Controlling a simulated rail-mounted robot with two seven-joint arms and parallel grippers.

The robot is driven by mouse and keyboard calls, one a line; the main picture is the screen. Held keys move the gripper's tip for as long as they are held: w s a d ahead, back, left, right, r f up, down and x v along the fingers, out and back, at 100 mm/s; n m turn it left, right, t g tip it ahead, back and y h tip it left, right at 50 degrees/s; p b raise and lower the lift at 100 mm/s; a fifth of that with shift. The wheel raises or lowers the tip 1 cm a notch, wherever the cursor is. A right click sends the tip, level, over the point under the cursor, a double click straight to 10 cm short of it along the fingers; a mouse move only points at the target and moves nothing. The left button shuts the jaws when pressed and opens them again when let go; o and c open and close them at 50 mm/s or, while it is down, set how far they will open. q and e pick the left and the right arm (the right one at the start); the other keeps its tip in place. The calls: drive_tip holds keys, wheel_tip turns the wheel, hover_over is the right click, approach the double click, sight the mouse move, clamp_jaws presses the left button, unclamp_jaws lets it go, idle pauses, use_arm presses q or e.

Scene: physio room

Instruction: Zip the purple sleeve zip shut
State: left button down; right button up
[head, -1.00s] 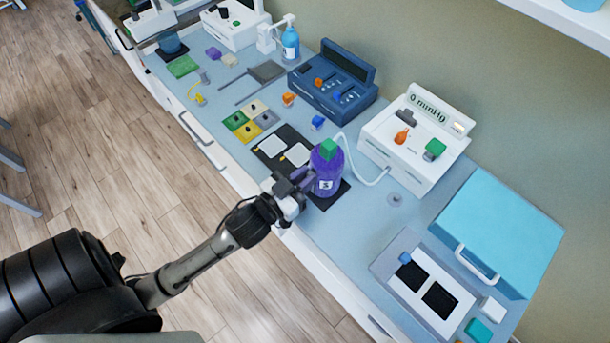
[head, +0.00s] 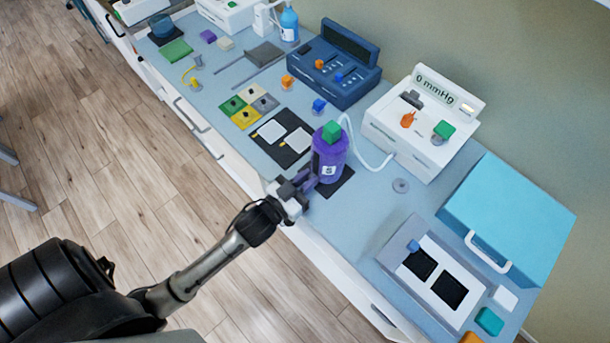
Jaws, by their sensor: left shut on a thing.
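The purple sleeve (head: 328,156) is wrapped around an upright cylinder with a green block on top and a white label marked 3. My right gripper is not in view.
A white gauge box (head: 410,132) reading 0 mmHg stands behind the sleeve, with a pale hose (head: 368,160) running toward it. A blue control box (head: 325,80) is further back. A turquoise case (head: 510,220) and a grey panel (head: 400,240) lie right.

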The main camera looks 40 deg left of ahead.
use_arm(q)
drive_tip(key=shift+f, duration=0.3)
drive_tip(key=c, duration=1.3)
unclamp_jaws()
drive_tip(key=shift+o, duration=1)
drive_tip(key=shift+r, duration=0.1)
drive_tip(key=s, duration=0.4)
drive_tip(key=s+a, duration=0.1)
drive_tip(key=s, duration=0.8)
drive_tip(key=shift+s+a+p, duration=0.15)
drive_tip(key=shift+s+p, duration=0.25)
